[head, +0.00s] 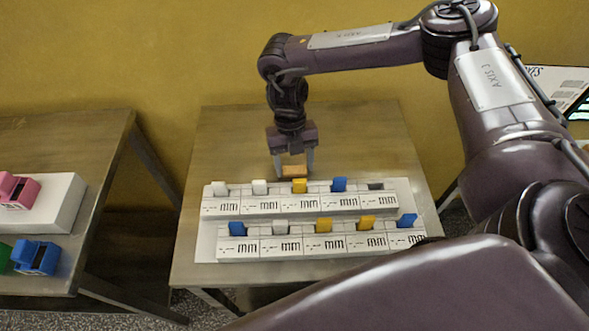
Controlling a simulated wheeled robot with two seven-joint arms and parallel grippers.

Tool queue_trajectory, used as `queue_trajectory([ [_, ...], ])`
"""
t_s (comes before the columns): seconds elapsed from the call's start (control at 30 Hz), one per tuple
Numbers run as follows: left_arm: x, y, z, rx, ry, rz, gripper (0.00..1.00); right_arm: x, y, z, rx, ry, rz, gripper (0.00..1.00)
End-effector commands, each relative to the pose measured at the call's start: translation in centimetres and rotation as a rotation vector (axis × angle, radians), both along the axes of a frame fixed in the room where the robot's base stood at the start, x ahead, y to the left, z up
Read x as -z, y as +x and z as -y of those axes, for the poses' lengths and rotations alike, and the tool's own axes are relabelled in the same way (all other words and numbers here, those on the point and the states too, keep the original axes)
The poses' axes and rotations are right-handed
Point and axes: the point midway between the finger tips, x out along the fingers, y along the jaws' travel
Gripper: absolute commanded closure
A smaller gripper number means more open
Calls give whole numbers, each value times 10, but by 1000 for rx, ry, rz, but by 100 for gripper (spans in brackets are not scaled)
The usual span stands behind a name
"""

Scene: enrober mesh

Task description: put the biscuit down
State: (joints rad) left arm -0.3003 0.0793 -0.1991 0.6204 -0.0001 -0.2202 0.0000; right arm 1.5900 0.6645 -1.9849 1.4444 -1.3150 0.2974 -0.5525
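The biscuit (293,171) is a small orange-brown block in the head view, just behind the back row of a white stepped rack. My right gripper (294,167) points down over it, with one finger at each side. The fingers appear to touch the biscuit's sides, so the gripper looks shut on it. The biscuit's lower part is partly hidden by the rack's back row, and I cannot tell whether it rests on a surface. My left gripper is not in view.
The white rack (207,247) holds two rows of labelled blocks with white, yellow, blue and dark tabs. It stands on a brown table (232,133), bare behind the rack. A second table (95,135) at left carries a white block and pink, green and blue items.

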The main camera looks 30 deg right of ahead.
Motion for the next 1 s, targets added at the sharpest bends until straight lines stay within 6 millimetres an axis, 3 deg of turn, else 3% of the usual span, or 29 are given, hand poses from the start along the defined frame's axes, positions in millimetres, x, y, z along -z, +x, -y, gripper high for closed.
queue_trajectory([
  [0.1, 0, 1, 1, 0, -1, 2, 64, 0, 0, 0, 0, 0, 0, 54],
  [0.47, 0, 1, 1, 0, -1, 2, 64, -1, 0, 0, 0, 0, 0, 54],
  [0.67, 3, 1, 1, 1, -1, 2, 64, -13, 1, 0, -1, 1, 2, 54],
  [0.87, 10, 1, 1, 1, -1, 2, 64, -51, 2, -1, -1, 3, 7, 54],
  [1.0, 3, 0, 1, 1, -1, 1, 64, -95, 2, 0, -2, -2, 10, 54],
])
